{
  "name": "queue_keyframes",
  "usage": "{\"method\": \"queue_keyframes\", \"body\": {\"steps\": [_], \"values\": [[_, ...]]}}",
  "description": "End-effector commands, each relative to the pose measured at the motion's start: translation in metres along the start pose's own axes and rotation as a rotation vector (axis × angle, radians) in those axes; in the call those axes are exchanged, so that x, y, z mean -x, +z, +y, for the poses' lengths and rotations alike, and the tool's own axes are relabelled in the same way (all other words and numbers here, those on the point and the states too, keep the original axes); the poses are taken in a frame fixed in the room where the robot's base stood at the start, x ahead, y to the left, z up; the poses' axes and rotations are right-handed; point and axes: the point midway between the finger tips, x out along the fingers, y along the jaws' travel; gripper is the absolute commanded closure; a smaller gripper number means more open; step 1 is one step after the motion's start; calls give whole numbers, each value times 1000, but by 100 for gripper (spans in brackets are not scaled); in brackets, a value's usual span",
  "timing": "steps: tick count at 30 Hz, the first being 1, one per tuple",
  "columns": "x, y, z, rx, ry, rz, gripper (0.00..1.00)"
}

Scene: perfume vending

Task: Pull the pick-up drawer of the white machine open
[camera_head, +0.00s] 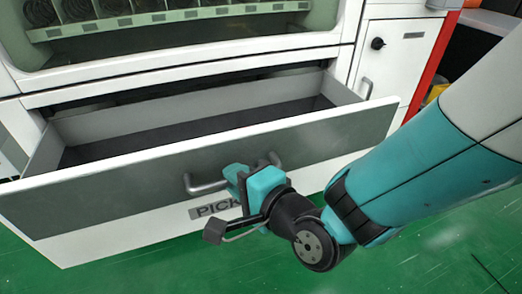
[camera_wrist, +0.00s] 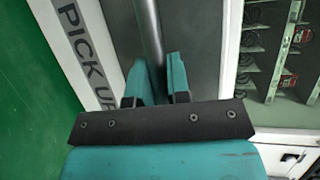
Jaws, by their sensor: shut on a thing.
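The white machine (camera_head: 210,62) fills the back of the head view. Its pick-up drawer (camera_head: 345,137) stands pulled out, and its dark empty inside shows behind the grey and white front. The drawer's metal bar handle (camera_head: 208,186) runs across the front, above a label reading "PICK"; the rest of the label is hidden by my gripper. My gripper (camera_head: 240,178) is at the handle with its teal fingers shut on the bar. In the wrist view, the handle (camera_wrist: 150,35) passes between the two fingertips (camera_wrist: 158,75), and the "PICK UP" label (camera_wrist: 85,55) is to the left.
A side panel with a lock (camera_head: 395,55) and a red post (camera_head: 437,55) stand right of the drawer. A glass window with shelves of coils (camera_head: 170,18) is above it. The green floor (camera_head: 130,265) in front is clear apart from my arm.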

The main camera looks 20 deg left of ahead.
Motion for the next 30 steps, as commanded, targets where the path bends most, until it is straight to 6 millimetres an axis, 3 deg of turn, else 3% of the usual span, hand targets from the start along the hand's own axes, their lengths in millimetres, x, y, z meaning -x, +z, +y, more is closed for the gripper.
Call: {"method": "queue_keyframes", "body": {"steps": [6,16,17,19,30], "values": [[3,11,2,6,2,-14,100],[3,12,2,5,3,-16,100],[3,12,2,5,3,-16,76],[3,12,2,5,3,-16,60],[4,11,2,4,2,-15,59]]}}
